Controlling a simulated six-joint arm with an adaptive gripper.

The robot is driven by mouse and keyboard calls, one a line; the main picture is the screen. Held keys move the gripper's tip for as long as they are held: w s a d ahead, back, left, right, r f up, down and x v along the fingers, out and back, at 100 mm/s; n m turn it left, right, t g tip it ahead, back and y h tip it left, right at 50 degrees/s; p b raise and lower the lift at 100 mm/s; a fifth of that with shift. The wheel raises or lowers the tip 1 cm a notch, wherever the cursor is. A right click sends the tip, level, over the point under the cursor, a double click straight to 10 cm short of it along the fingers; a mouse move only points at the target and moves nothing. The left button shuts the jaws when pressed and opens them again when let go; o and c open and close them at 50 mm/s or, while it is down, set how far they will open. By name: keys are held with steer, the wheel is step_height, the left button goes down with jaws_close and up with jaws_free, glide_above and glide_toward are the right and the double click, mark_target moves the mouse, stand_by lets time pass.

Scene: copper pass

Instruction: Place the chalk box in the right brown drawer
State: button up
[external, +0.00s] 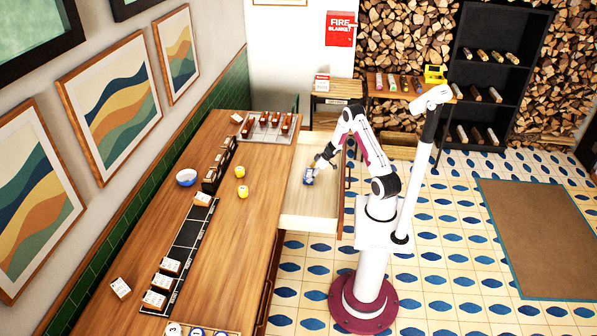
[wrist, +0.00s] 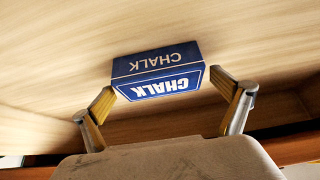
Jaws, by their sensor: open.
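The blue chalk box (external: 308,176) is inside the open brown drawer (external: 312,217), which is pulled out from the long wooden counter. In the wrist view the chalk box (wrist: 158,72) appears to rest on the pale drawer floor (wrist: 50,65), its white lettering upside down. My gripper (external: 316,164) reaches down into the drawer at the box. In the wrist view its two fingers are apart, one at each end of the box. The right fingertip stands close to the box's end; whether either finger touches it I cannot tell.
The drawer's front panel (external: 342,190) stands between the drawer and my arm's base. The counter holds a blue-white bowl (external: 186,177), two yellow balls (external: 242,191), a dark rack (external: 218,165) and several white boxes. A black shelf (external: 497,70) stands at the back. The drawer's near part is bare.

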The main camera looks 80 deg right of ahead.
steer(key=v, duration=1.1)
steer(key=shift+r, duration=0.1)
stand_by(0.7)
step_height(320, 180, up, 14)
steer(key=h, duration=0.4)
glide_above(307, 175)
steer(key=a+r+m+h, duration=0.1)
steer(key=a+r+h, duration=0.1)
steer(key=a+r, duration=0.85)
steer(key=s+a+r+y, duration=0.1)
steer(key=s+a+y, duration=0.1)
steer(key=s+a, duration=0.4)
steer(key=s+a+r+n+y, duration=0.1)
steer(key=s+a, duration=0.6)
steer(key=a, duration=0.7)
steer(key=s+a+r+g+y, duration=0.1)
steer(key=s+a+y, duration=0.2)
steer(key=s+a, duration=0.3)
steer(key=a, duration=0.4)
steer(key=shift+s+a, duration=0.3)
steer(key=shift+s, duration=0.05)
